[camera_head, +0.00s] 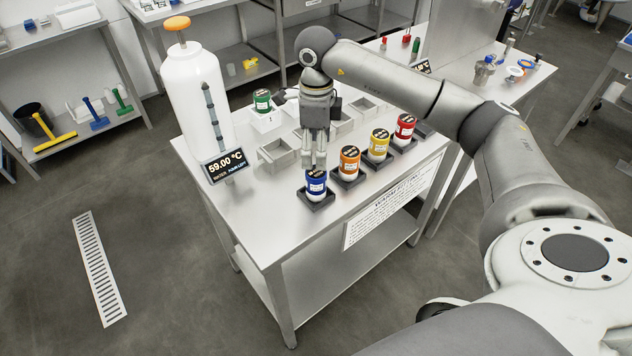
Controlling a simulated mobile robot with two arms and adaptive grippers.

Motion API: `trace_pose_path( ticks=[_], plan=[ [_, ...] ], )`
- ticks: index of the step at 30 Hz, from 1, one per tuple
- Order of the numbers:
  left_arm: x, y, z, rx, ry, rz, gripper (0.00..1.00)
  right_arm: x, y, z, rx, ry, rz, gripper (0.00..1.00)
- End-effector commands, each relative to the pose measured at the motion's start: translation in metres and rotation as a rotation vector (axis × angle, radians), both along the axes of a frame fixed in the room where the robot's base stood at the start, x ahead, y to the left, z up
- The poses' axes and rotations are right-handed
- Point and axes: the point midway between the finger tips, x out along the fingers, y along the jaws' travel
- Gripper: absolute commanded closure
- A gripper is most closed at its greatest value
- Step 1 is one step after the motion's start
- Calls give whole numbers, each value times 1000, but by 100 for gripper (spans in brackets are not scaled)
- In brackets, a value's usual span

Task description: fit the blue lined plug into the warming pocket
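The blue lined plug (316,184), a white and blue jar-like piece with a dark labelled top, stands upright in a black square holder (317,200) at the table's front edge. My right gripper (315,163) points down just above and behind it. Its fingertips are at or near the plug's top; I cannot tell whether they touch it or how far apart they are. Grey open square pockets (278,153) stand behind on the table, one left of my gripper and others (364,103) behind it. None is clearly marked as the warming pocket. My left gripper is not in view.
Orange (349,162), yellow (379,145) and red (404,130) jars stand in holders to the right. A green jar (262,100) is at the back. A white tank (196,100) with a 59.00 °C display (226,166) stands left. The table's front left (258,215) is clear.

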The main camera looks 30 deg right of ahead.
Motion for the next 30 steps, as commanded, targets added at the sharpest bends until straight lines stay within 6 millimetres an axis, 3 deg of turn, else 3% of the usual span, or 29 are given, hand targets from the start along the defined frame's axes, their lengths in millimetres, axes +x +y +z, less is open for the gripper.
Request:
trace_pose_path(
  ticks=[3,13,21,30],
  plan=[
    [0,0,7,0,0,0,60,-1,1,-18,1,4,1,29],
    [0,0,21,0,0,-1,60,-2,2,-45,4,5,1,29],
    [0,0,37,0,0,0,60,-3,3,-80,5,3,2,29],
    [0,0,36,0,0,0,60,-3,3,-86,5,0,2,29]
  ],
)
